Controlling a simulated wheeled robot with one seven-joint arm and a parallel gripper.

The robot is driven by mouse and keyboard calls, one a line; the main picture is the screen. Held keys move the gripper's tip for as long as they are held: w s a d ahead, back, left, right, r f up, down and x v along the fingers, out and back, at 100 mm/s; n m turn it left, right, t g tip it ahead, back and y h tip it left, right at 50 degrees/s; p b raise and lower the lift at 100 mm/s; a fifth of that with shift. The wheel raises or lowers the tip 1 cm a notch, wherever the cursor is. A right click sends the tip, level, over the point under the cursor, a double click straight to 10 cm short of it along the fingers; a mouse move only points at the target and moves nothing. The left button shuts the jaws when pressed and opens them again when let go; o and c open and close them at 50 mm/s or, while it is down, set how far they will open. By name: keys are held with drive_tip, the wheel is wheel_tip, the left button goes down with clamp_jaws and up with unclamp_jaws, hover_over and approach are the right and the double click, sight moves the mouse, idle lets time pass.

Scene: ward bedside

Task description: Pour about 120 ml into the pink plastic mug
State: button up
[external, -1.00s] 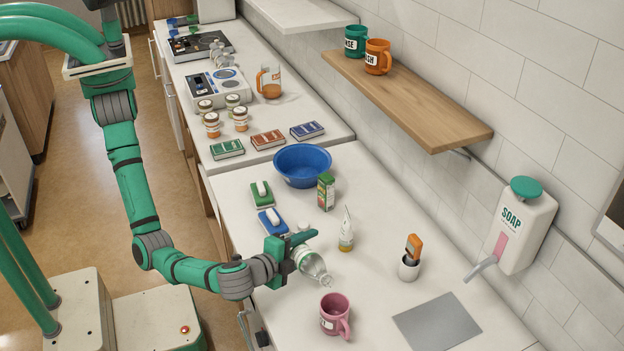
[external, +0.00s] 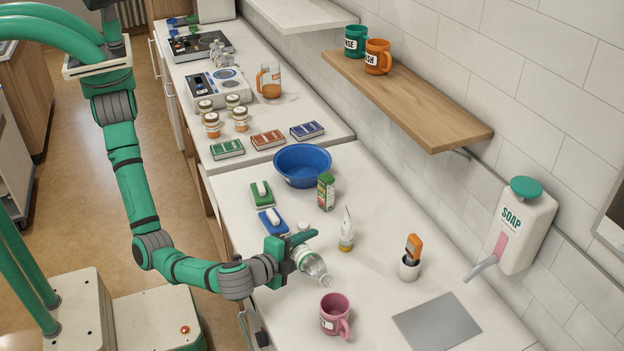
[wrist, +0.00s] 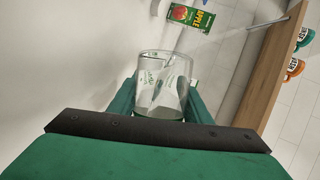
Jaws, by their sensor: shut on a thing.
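The pink plastic mug (external: 335,316) stands upright on the white counter, its handle toward the lower right; what is inside it cannot be made out.
A white cup with an orange item (external: 410,265) and a grey mat (external: 437,322) lie to the right. A wooden shelf (external: 420,105) overhangs the back.

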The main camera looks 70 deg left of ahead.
drive_tip(key=shift+f+n+h, duration=0.3)
drive_tip(key=shift+f, duration=0.4)
drive_tip(key=shift+w+d+n+h, duration=0.1)
drive_tip(key=shift+d+n+h, duration=0.3)
drive_tip(key=shift+d+n, duration=0.15)
drive_tip(key=d+n+h, duration=0.1)
drive_tip(key=d, duration=0.1)
drive_tip(key=d+n+h+b, duration=0.1)
drive_tip(key=d+n+h, duration=0.1)
drive_tip(key=shift+w+d+r, duration=0.15)
drive_tip(key=shift+d+r, duration=0.05)
drive_tip(key=shift+d, duration=0.2)
drive_tip(key=shift+d+f+n+h, duration=0.1)
drive_tip(key=shift+d+n+h, duration=0.25)
drive_tip(key=shift+n+h, duration=0.25)
drive_tip(key=shift+w+d+f+n+b, duration=0.1)
drive_tip(key=shift+d+f+n+b, duration=0.2)
drive_tip(key=shift+d+f+n, duration=0.25)
drive_tip(key=shift+w+d+f+n+t+h, duration=0.1)
drive_tip(key=shift+d+f+n+t+h, duration=0.05)
drive_tip(key=shift+d+n+h, duration=0.55)
drive_tip(key=shift+w+d+f+n+t+h, duration=0.1)
drive_tip(key=shift+d+f+n+t+h, duration=0.05)
drive_tip(key=shift+d+n+h, duration=0.5)
drive_tip(key=shift+s+a+r, duration=0.1)
